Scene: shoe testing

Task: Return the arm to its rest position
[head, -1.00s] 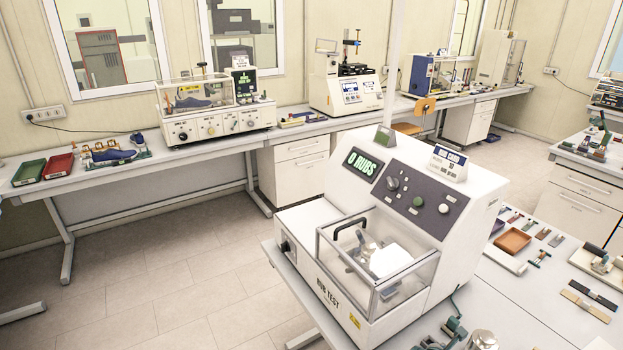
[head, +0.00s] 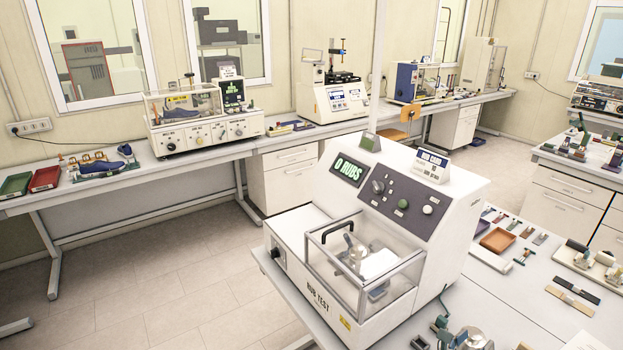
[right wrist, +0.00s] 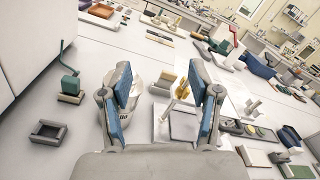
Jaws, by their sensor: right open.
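My right gripper (right wrist: 160,82) shows in the right wrist view with its two blue-padded fingers spread apart. Nothing is held between them. Beyond and below the fingers lies a white table top (right wrist: 85,135) with small items on it. A pale rounded object (right wrist: 145,95) is partly hidden behind the left finger; I cannot tell whether it touches. My right arm is not clearly seen in the head view. My left arm and gripper are in neither view.
The white rub test machine (head: 375,235) stands on the near table. A green crank (right wrist: 70,82) rises left of the gripper. An orange tray (head: 498,240) and small tools lie right of the machine. Open floor (head: 170,290) lies left of the table.

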